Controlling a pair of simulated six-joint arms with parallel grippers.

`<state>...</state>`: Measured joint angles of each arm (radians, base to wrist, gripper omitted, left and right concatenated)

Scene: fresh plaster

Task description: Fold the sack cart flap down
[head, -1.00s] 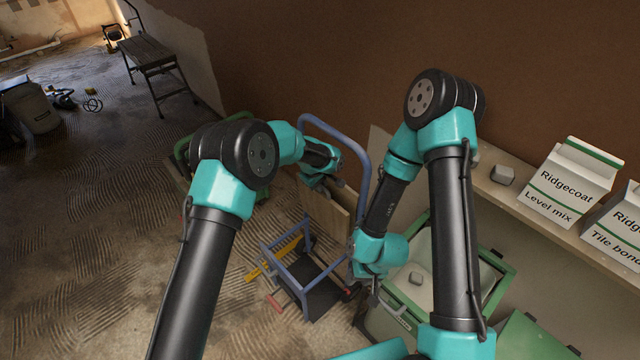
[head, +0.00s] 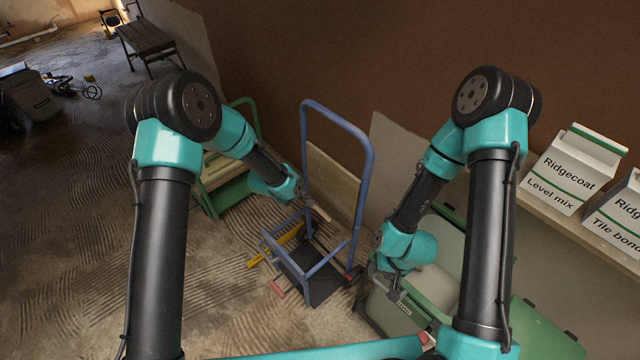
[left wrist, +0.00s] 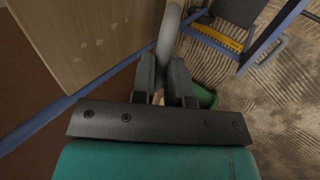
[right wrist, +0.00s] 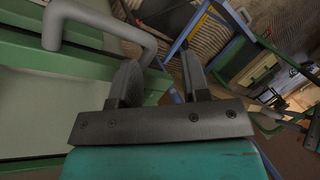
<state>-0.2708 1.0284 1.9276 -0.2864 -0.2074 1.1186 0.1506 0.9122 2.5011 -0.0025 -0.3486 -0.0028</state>
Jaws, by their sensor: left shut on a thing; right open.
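The sack cart (head: 369,185) is a tall blue tubular frame standing upright near the wall. At its foot is a low blue frame with a dark plate (head: 322,282); I cannot tell for certain which part is the flap. My left gripper (head: 306,203) is in front of the cart's left side. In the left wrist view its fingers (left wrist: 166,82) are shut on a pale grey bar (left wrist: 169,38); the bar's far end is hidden. My right gripper (head: 391,289) is open and empty, right of the cart; it also shows in the right wrist view (right wrist: 160,80).
A green-edged box (head: 384,318) with a grey handle (right wrist: 112,24) is beside my right gripper.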

